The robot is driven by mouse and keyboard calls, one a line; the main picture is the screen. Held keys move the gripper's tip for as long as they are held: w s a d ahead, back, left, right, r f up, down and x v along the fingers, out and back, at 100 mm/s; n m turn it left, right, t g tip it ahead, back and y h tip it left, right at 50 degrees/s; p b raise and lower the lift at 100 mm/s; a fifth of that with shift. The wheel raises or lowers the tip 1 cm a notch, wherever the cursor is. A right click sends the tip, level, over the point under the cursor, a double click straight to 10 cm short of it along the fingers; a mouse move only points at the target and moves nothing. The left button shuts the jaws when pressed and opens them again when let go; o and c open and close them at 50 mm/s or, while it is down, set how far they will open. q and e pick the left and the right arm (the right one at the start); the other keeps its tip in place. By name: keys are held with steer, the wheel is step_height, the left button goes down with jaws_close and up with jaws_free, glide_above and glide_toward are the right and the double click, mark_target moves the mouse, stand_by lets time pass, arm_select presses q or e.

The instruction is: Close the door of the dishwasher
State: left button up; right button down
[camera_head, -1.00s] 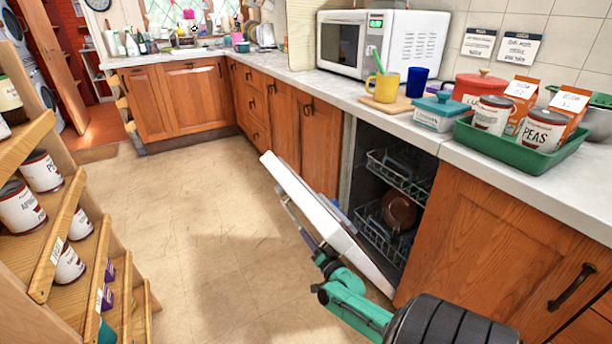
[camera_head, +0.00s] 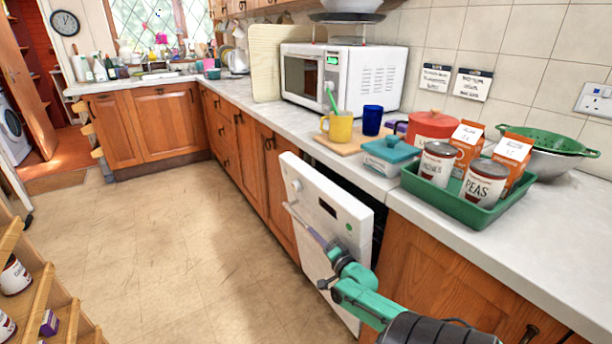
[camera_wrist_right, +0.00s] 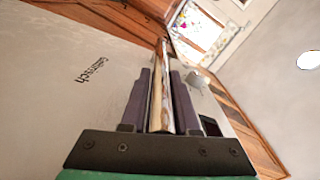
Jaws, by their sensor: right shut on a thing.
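The white dishwasher door (camera_head: 343,222) stands nearly upright, tilted out a little from the counter front. A dark gap shows between its right edge and the cabinet. My right gripper (camera_head: 318,238) is at the front of the door, on its bar handle (camera_head: 297,216). In the right wrist view, the two dark fingers (camera_wrist_right: 160,90) are shut on the shiny handle bar (camera_wrist_right: 160,70), with the white door panel (camera_wrist_right: 80,75) behind. The dishwasher's inside is mostly hidden by the door. My left gripper is not in view.
The counter (camera_head: 480,235) above holds a green tray (camera_head: 450,201) with cans and cartons, a teal box (camera_head: 388,160), a yellow mug (camera_head: 338,128) and a microwave (camera_head: 345,80). Wooden shelves (camera_head: 40,310) stand at the lower left. The floor (camera_head: 180,240) between is clear.

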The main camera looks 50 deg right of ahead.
steer(key=shift+s+d, duration=0.3)
steer(key=shift+d, duration=0.35)
steer(key=c, duration=0.7)
jaws_free()
steer(key=shift+r, duration=0.1)
steer(key=shift+a, duration=0.1)
steer(key=p+v, duration=0.2)
steer(key=v, duration=1.2)
steer(key=shift+s+a, duration=0.1)
steer(key=shift+s, duration=0.15)
